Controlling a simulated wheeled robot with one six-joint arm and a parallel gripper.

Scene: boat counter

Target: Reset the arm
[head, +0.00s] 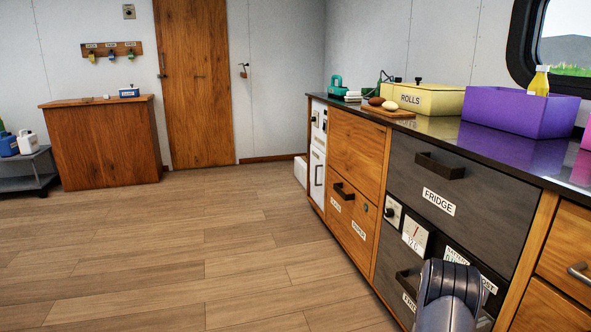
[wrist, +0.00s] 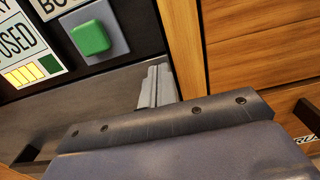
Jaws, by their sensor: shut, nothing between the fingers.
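My gripper (wrist: 157,88) shows in the wrist view as pale grey fingers pressed together just beyond the dark wrist plate. It is shut and empty. It is in front of the cabinet fronts, near a dark drawer front and a wooden post; I cannot tell the exact gap. In the head view a grey part of my arm (head: 448,295) stands low in front of the fridge drawers, and the fingers are not visible there.
A green button (wrist: 91,38) is on the panel near my gripper. Drawer handles (head: 440,166) stick out from the cabinet. The dark counter (head: 433,124) carries a yellow rolls box (head: 428,100) and a purple crate (head: 519,112). The wooden floor (head: 190,250) to the left is clear.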

